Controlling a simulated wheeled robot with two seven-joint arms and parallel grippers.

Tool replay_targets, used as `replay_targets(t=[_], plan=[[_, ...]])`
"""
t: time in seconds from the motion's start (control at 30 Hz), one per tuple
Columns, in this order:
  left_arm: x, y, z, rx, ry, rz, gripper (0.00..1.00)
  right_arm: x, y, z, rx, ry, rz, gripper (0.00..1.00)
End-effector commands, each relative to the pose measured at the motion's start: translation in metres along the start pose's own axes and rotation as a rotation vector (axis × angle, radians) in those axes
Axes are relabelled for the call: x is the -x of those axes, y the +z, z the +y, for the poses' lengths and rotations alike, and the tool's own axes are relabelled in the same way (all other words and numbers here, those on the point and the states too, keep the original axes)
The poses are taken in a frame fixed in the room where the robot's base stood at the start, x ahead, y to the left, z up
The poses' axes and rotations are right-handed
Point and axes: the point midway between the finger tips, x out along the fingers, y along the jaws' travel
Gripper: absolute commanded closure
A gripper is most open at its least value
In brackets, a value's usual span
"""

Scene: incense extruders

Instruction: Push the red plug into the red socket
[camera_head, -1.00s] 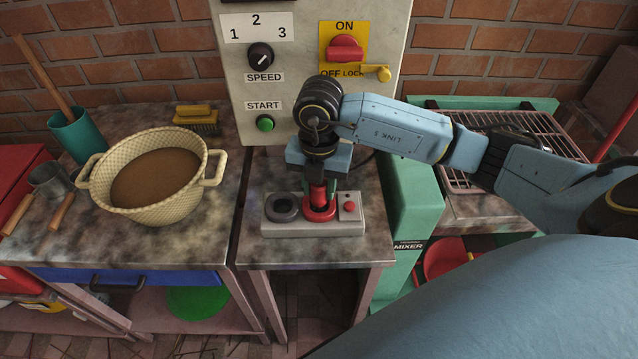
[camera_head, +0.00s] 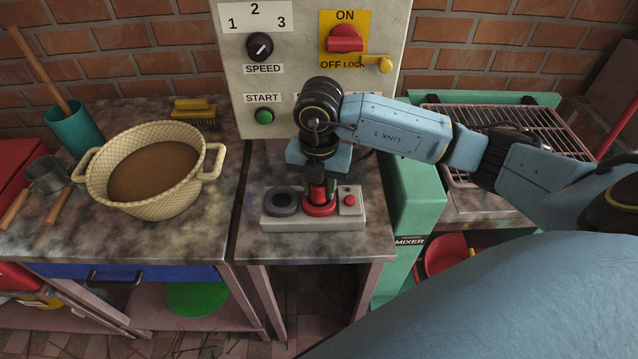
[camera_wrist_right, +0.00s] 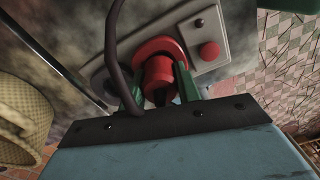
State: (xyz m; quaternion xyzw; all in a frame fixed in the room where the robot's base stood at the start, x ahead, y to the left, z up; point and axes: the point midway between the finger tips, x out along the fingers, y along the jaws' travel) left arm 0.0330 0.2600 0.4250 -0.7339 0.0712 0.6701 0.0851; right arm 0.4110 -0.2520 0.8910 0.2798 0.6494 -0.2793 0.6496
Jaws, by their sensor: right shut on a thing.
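The red plug (camera_head: 317,190) is upright at the red socket (camera_head: 320,209) on the grey socket block. My right gripper (camera_head: 317,186) points down over the socket and is shut on the plug. In the right wrist view the red plug (camera_wrist_right: 158,74) sits between the two green fingers, within the ring of the red socket (camera_wrist_right: 160,46). A dark cable passes beside the plug there. How deep the plug sits in the socket cannot be told. My left gripper is not in view.
The socket block (camera_head: 268,226) also has a dark socket (camera_head: 282,202) and a red button (camera_head: 350,200). A control panel (camera_head: 300,90) stands behind. A cream basket (camera_head: 150,200) of brown material is left; a green mixer (camera_head: 415,205) is right.

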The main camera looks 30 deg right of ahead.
Motion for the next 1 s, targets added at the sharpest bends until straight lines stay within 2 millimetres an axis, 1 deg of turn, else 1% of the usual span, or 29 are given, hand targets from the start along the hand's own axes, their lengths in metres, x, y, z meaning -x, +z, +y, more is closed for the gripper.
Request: replay_targets(t=[0.13, 0.17, 0.3, 0.33, 0.77, 0.8, 0.9, 1.0], plan=[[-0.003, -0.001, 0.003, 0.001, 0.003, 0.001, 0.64, -0.004, 0.0, 0.0, 0.0, -0.001, 0.0, 0.9], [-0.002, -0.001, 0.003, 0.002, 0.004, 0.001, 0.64, -0.004, 0.0, 0.0, 0.0, 0.0, 0.0, 0.63], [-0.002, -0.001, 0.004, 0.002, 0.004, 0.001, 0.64, -0.003, 0.0, 0.0, 0.0, -0.001, 0.0, 0.45], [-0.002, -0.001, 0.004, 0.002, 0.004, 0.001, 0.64, -0.003, 0.0, 0.0, 0.0, -0.001, 0.0, 0.42], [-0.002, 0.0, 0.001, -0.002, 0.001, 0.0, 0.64, -0.003, 0.0, 0.0, 0.0, -0.001, 0.0, 0.42], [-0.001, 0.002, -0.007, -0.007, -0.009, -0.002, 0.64, 0.001, 0.0, 0.0, 0.0, 0.001, -0.001, 0.42], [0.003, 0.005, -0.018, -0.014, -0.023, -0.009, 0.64, 0.023, 0.001, 0.001, 0.001, 0.002, -0.003, 0.42], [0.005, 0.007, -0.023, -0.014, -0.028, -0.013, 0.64, 0.042, 0.001, 0.0, 0.0, 0.002, -0.002, 0.42]])
